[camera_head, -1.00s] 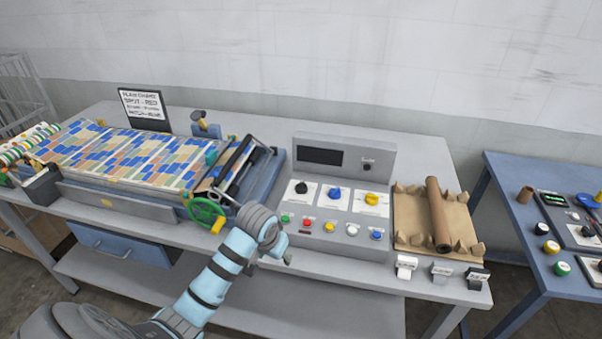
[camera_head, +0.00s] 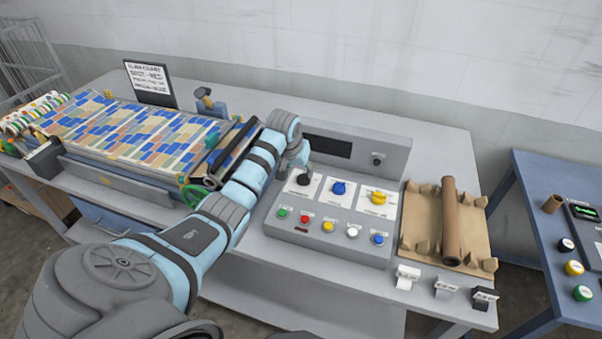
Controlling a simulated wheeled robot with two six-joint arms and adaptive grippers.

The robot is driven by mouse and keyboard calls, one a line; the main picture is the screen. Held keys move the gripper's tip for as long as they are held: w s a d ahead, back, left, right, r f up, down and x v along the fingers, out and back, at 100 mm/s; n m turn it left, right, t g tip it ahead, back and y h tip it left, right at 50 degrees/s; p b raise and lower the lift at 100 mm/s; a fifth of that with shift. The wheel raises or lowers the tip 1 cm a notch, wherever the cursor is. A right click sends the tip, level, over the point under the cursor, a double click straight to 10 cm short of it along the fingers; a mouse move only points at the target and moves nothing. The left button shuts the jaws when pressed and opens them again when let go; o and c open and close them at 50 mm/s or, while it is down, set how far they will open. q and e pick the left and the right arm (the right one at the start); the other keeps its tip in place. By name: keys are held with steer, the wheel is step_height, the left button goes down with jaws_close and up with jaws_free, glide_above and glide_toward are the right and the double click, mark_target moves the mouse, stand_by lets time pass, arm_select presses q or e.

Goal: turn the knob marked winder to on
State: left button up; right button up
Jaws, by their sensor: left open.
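The grey control panel (camera_head: 335,240) stands on the grey bench. It carries a black knob (camera_head: 304,180), a blue knob (camera_head: 339,188) and a yellow knob (camera_head: 378,197), each on a white plate. The plate lettering is too small to read, so I cannot tell which knob is marked winder. My left gripper (camera_head: 303,166) is open just above the black knob, pointing down at it. I cannot tell whether its fingers touch the knob. My left arm hides the panel's upper left corner. My right gripper is not in view.
Several coloured push buttons (camera_head: 328,226) line the panel's front. A brown roll (camera_head: 450,225) lies on a cardboard cradle to the right. The calender with its patterned sheet (camera_head: 130,135) and green handwheel (camera_head: 192,196) is to the left. A blue table (camera_head: 545,190) stands far right.

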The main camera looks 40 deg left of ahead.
mark_target(304, 175)
arm_select(q)
steer(key=w+f, duration=0.2)
steer(key=f, duration=0.1)
steer(key=shift+w, duration=0.25)
steer(key=shift+w+f, duration=0.7)
steer(key=shift+w, duration=0.15)
steer(key=shift+s+r, duration=0.15)
steer(key=shift+s, duration=0.15)
steer(key=shift+s+r, duration=0.15)
steer(key=shift+s, duration=0.1)
steer(key=c, duration=0.3)
steer(key=shift+s, duration=0.15)
steer(key=c, duration=0.7)
steer(key=shift+c, duration=0.5)
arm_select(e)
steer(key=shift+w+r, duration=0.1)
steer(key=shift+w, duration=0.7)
